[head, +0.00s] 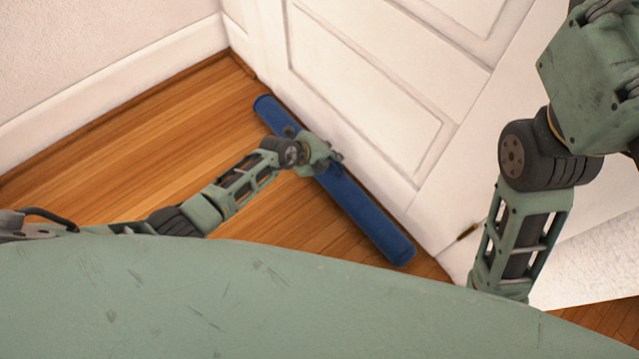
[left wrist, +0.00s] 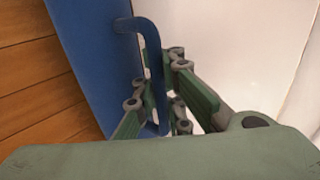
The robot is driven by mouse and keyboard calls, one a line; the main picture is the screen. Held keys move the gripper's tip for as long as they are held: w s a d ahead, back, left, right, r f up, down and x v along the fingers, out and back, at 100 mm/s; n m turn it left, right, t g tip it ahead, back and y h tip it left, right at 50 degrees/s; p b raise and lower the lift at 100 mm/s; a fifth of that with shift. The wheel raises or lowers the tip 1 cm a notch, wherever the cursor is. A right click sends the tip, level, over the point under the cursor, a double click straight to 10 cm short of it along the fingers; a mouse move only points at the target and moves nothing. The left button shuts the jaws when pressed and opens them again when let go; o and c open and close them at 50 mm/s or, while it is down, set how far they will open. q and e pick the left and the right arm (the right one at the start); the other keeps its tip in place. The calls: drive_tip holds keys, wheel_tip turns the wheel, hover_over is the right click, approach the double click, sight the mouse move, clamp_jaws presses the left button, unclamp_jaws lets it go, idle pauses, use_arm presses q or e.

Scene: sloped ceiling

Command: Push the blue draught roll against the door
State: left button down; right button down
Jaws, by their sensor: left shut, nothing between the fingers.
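The blue draught roll (head: 365,213) lies on the wooden floor along the foot of the white door (head: 375,95). It is close to the door along its length; I cannot tell whether it touches. My left gripper (head: 326,160) is over the middle of the roll, shut and empty. In the left wrist view the roll (left wrist: 82,60) fills the left side, and a blue strap or handle (left wrist: 135,25) on it bends down by the fingers (left wrist: 162,78). The gripper hides part of the roll. My right arm shows at the right, but its fingers are out of view.
A white skirting board (head: 110,85) runs along the wall at the left and meets the door frame at the corner. The wooden floor (head: 120,150) left of the roll is clear. A pale textured surface (head: 590,260) lies at the lower right.

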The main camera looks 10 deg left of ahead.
sight(345, 147)
use_arm(q)
drive_tip(key=shift+w+d+r+b, duration=0.1)
drive_tip(key=shift+w+d+b, duration=0.1)
drive_tip(key=shift+w+d, duration=0.4)
drive_tip(key=shift+w+d+b, duration=0.15)
drive_tip(key=shift+w+d, duration=0.25)
drive_tip(key=shift+w, duration=0.35)
drive_tip(key=shift+w+d, duration=0.15)
drive_tip(key=shift+w+d+r, duration=0.1)
drive_tip(key=shift+w, duration=0.05)
